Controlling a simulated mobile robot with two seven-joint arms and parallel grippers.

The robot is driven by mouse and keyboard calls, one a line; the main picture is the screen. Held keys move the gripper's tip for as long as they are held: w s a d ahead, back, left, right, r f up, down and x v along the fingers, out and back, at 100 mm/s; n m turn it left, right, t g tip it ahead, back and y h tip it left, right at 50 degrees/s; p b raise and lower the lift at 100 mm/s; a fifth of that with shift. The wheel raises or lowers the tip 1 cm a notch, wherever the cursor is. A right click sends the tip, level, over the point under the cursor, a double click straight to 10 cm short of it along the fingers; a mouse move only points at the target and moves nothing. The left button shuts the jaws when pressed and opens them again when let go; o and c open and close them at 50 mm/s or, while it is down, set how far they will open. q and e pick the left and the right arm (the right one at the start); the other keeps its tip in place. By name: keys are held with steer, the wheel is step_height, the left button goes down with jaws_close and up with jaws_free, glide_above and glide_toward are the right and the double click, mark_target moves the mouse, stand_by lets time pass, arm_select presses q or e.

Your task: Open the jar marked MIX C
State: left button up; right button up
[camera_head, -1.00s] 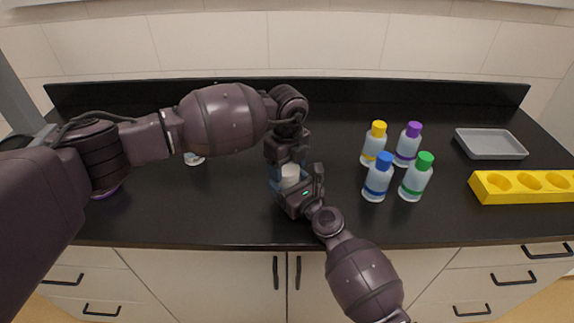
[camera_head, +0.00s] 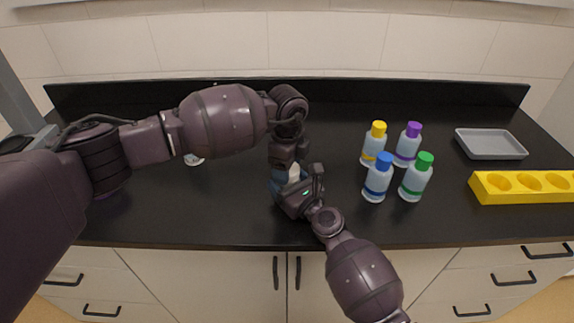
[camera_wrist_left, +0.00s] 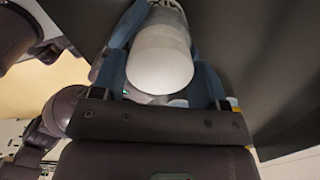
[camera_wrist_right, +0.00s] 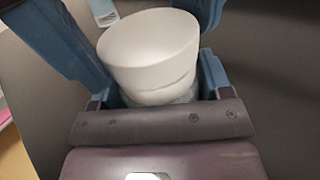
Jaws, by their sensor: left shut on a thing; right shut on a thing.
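A jar with a white lid (camera_head: 293,172) is at the middle of the black counter, mostly hidden by my two grippers. The lid also shows large in the left wrist view (camera_wrist_left: 160,62) and in the right wrist view (camera_wrist_right: 148,50). My left gripper (camera_head: 289,166) reaches down from above, its blue fingers shut around the lid. My right gripper (camera_head: 288,188) comes from the front and is shut on the jar below the lid. Part of a label, seemingly MIX, shows at the top of the left wrist view; its last letter is hidden. I cannot tell whether the lid is loose.
Bottles with yellow (camera_head: 374,144), purple (camera_head: 407,145), blue (camera_head: 378,178) and green (camera_head: 415,178) caps stand close on the right. Beyond are a grey tray (camera_head: 490,144) and a yellow holed rack (camera_head: 520,188). A pale object (camera_head: 194,159) is partly hidden behind my left arm.

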arm_select(q)
steer(key=shift+r, duration=0.85)
steer(key=shift+r, duration=0.25)
steer(key=shift+r, duration=0.1)
steer(key=shift+r, duration=1.9)
arm_select(e)
steer(key=o, duration=1.8)
